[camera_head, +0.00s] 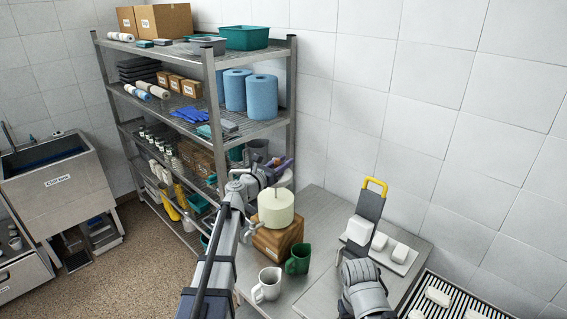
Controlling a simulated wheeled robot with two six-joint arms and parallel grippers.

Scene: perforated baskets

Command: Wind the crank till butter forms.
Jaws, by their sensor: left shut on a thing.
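The churn is a cream-coloured drum (276,209) on a brown wooden base (278,240), standing on the grey worktop. My left arm reaches up from the bottom, and its gripper (277,172) is at the top of the drum. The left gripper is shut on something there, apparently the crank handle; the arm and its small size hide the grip. The inside of the drum cannot be seen. My right arm (365,288) shows at the lower right, apart from the churn; its fingertips cannot be made out.
A white mug (267,285) and a green jug (298,259) stand close in front of the churn. To the right are a yellow-handled dark board (369,205), white blocks (400,253) and a slatted rack (450,307). A loaded metal shelf (211,95) stands behind.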

